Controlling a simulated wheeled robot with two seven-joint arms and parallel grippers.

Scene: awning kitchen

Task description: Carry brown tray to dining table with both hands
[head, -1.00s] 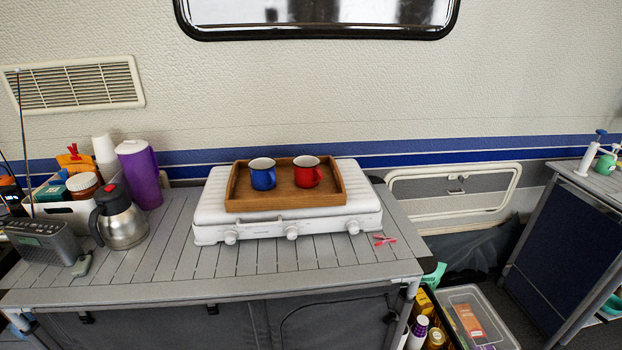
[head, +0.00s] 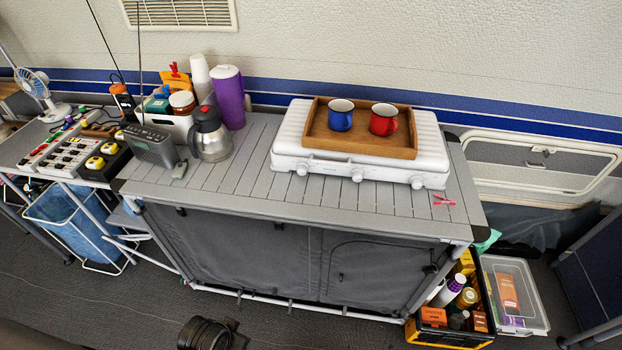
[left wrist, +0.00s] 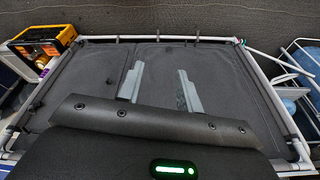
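The brown wooden tray (head: 366,147) sits on the white camping stove (head: 290,140) on the grey slatted counter. A blue mug (head: 340,119) and a red mug (head: 383,124) stand upright in it. Neither gripper shows in the head view. In the left wrist view my left gripper (left wrist: 158,85) has two grey fingers spread apart with nothing between them. It faces the dark cloth front of the cabinet (left wrist: 100,68); the tray is out of that view. My right gripper is not in view. The dining table cannot be identified.
On the counter's left stand a steel kettle (head: 211,140), a purple pitcher (head: 230,97) and a radio (head: 150,146). A crate of bottles (head: 428,332) and a clear bin (head: 530,315) sit on the floor at right. Dark floor (head: 90,300) is visible in front.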

